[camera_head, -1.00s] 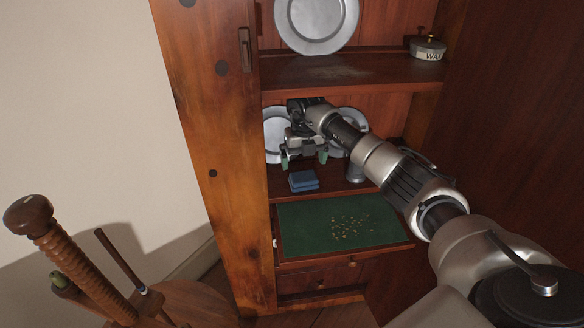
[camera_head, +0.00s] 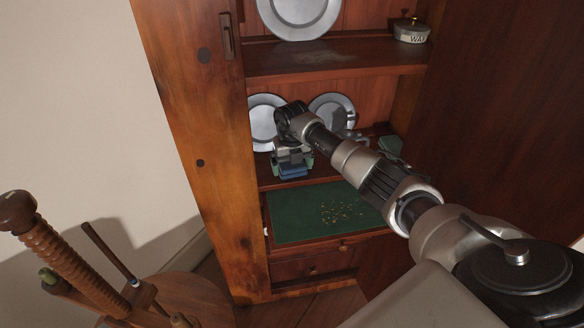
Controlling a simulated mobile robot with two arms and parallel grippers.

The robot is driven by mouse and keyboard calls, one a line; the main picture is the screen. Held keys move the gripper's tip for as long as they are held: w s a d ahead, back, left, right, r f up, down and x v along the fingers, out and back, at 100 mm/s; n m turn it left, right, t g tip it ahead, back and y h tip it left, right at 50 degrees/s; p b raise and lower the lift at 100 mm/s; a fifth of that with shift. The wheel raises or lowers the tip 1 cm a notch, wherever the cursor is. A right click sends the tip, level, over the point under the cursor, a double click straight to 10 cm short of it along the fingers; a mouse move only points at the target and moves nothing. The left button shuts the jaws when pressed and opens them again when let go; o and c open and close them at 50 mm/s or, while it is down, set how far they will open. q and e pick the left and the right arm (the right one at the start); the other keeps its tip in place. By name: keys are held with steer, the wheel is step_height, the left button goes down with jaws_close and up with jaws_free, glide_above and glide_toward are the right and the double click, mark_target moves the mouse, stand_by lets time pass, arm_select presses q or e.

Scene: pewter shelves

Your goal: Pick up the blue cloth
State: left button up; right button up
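The folded blue cloth (camera_head: 293,174) lies on the lower shelf of the cupboard, near the shelf's front edge. My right gripper (camera_head: 292,167) is directly over the cloth and points down. Its green-tipped fingers stand apart, one at the left and one at the right of the cloth. The gripper body hides the back and top of the cloth. I cannot tell whether the fingers touch it. My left gripper is not in view.
Pewter plates (camera_head: 266,121) lean at the back of the lower shelf. A green pull-out board (camera_head: 295,212) with small gold crumbs is below. A wax tin (camera_head: 411,31) stands on the upper shelf (camera_head: 330,58). A wooden post (camera_head: 70,254) on a round stand is at lower left.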

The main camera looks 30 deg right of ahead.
mark_target(293, 166)
steer(key=c, duration=0.5)
steer(key=shift+c, duration=0.2)
steer(key=shift+r+p, duration=0.3)
steer(key=shift+p, duration=0.1)
step_height(293, 166, up, 2)
steer(key=shift+s+r+p, duration=0.1)
steer(key=shift+s+p, duration=0.05)
steer(key=shift+p, duration=0.95)
steer(key=r+p, duration=0.5)
steer(key=shift+s+a+r, duration=0.1)
steer(key=shift+s+r, duration=0.15)
arm_select(q)
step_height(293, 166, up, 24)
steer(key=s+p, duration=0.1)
steer(key=p, duration=1.5)
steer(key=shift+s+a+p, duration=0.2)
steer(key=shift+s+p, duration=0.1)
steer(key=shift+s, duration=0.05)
arm_select(e)
steer(key=s+a, duration=0.3)
steer(key=s, duration=0.6)
steer(key=s+a+f, duration=0.1)
steer(key=s+a, duration=0.3)
steer(key=s, duration=0.4)
steer(key=shift+s+a+f, duration=0.15)
steer(key=shift+s+a, duration=0.1)
steer(key=shift+s, duration=0.1)
